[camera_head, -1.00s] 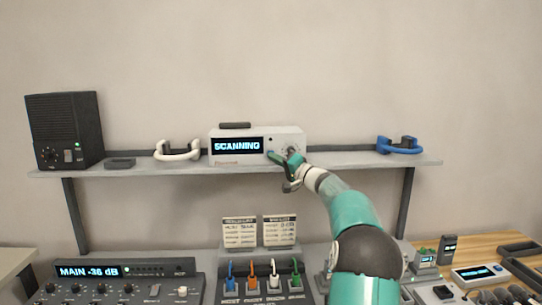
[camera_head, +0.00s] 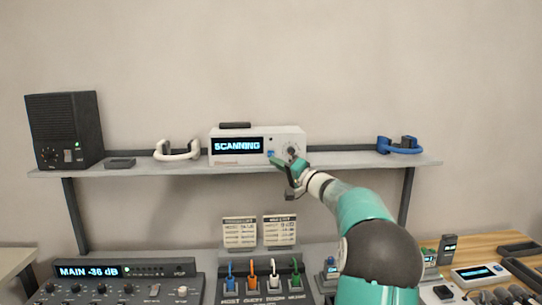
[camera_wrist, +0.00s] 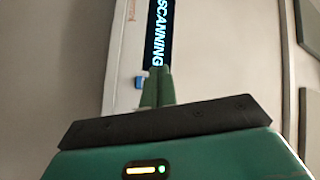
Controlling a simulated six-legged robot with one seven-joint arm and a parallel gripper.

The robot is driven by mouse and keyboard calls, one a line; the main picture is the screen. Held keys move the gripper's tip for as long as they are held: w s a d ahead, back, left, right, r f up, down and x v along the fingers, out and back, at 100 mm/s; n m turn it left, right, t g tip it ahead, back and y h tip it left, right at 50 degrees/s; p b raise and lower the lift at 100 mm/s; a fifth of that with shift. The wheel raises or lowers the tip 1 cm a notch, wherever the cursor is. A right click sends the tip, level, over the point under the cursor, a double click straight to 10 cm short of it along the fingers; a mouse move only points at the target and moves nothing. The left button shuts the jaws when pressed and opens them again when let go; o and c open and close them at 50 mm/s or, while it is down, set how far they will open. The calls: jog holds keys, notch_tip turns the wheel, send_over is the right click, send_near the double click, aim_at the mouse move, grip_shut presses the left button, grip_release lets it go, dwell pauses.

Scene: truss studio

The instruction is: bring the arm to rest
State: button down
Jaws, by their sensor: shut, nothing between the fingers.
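My gripper (camera_head: 275,162) is in front of the white receiver box (camera_head: 222,159) on the shelf, at the right part of its face. In the wrist view my gripper (camera_wrist: 158,85) shows its two green fingers together, with nothing between them. The box's display reads "SCANNING" in both views, and a blue button (camera_wrist: 138,82) sits beside the fingers. I cannot tell whether the fingertips touch the box. My arm reaches up from the lower right and hides part of the shelf edge and bench.
The shelf (camera_head: 130,170) also holds a black speaker (camera_head: 62,125), white headphones (camera_head: 178,152) and blue headphones (camera_head: 400,147). Below are a mixer (camera_head: 120,282), colored cable plugs (camera_head: 252,280) and two cards (camera_head: 240,232). The wall above the shelf is clear.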

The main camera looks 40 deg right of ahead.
dwell(0.8)
jog(key=s+a+f+n+g+y, duration=0.1)
jog(key=s+a+f+n+g, duration=0.15)
jog(key=a, duration=0.95)
jog(key=s+a+f+n+g+y, duration=0.15)
jog(key=a+g, duration=0.25)
jog(key=a, duration=0.7)
jog(key=s+a+f+n+g+y, duration=0.15)
jog(key=a+g, duration=0.25)
jog(key=a, duration=0.8)
jog(key=s+a+f+n+g+h, duration=0.1)
jog(key=s+a+f+g+h, duration=0.2)
jog(key=s, duration=0.4)
jog(key=s+a+f+n+g+h, duration=0.1)
jog(key=s+a+f+n, duration=0.1)
jog(key=s+a+f, duration=0.35)
jog(key=s+f+n+h, duration=0.1)
jog(key=s+f+h, duration=0.2)
jog(key=s, duration=1.1)
jog(key=shift+s+d+f+h, duration=0.15)
jog(key=shift+s+f+h, duration=0.15)
jog(key=shift+f, duration=0.35)
jog(key=shift+d, duration=0.15)
